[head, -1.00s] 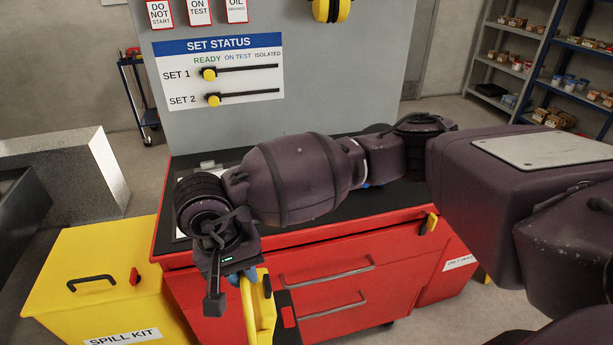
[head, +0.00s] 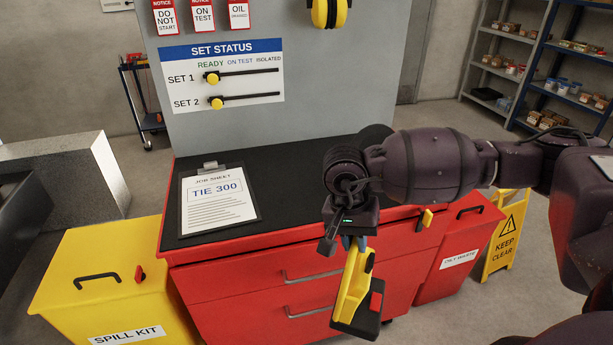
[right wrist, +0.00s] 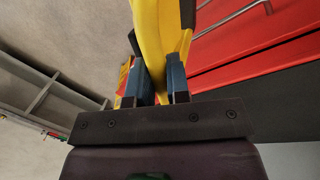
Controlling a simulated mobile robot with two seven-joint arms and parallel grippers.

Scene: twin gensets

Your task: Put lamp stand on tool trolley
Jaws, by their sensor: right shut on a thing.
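My right gripper (head: 357,242) is shut on a yellow stand with a dark base and a red part, the lamp stand (head: 352,289). It hangs tilted below the gripper, in front of the red drawers. In the right wrist view the blue fingers of the gripper (right wrist: 160,85) clasp the yellow body of the lamp stand (right wrist: 163,35). The red tool trolley (head: 240,285) has a black top and stands just behind the held stand. My left gripper is not in view.
A clipboard (head: 216,198) lies on the left of the trolley top; the middle is clear. A yellow spill kit box (head: 105,270) stands left, a red oily waste bin (head: 455,250) right. A keep clear sign (head: 507,236) stands beyond. A grey status board (head: 300,70) rises behind the trolley.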

